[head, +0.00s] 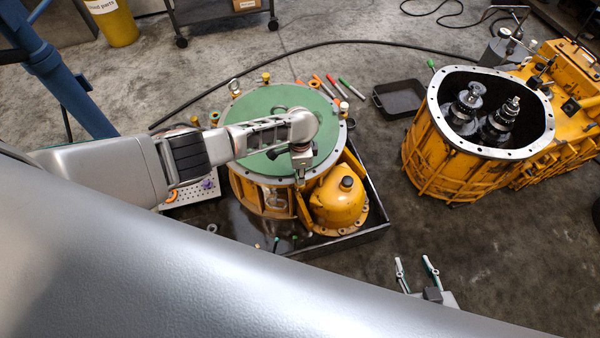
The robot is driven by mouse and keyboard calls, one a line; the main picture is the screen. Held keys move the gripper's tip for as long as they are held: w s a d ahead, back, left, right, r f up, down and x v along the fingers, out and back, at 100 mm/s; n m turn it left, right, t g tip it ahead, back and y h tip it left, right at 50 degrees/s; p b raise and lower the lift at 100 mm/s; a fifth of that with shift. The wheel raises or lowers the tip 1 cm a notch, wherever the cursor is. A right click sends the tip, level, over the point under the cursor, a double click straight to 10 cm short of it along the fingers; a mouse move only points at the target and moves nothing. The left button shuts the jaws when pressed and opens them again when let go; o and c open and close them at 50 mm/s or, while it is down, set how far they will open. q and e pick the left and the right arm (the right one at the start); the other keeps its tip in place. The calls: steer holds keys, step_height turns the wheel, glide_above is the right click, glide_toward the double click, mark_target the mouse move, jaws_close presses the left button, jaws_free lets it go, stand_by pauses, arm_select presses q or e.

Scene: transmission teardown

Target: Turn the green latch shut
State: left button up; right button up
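A small green piece (432,64), which may be the latch, stands at the far left rim of the open yellow housing (450,165) on the right. It is too small to tell how it is turned. My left arm reaches over the green round cover (262,108) of the other yellow housing (262,196). My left gripper (301,172) points down near the cover's front right edge, and its fingers cannot be made out. My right gripper (416,265) is at the bottom, over the floor, with two fingers apart and nothing between them. Both grippers are well away from the green piece.
A yellow domed part (338,203) stands in a dark tray (372,236) beside the covered housing. Several coloured tools (338,88) and an empty black bin (400,97) lie behind. A black cable (330,43) crosses the floor. Floor is clear at the lower right.

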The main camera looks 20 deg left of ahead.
arm_select(q)
steer(key=shift+s+f, duration=0.15)
steer(key=shift+s, duration=0.05)
steer(key=o, duration=1.1)
steer(key=shift+c, duration=0.2)
steer(key=shift+o, duration=0.2)
steer(key=shift+w, duration=0.1)
steer(key=shift+r, duration=0.2)
step_height(320, 180, up, 12)
steer(key=shift+f, duration=0.15)
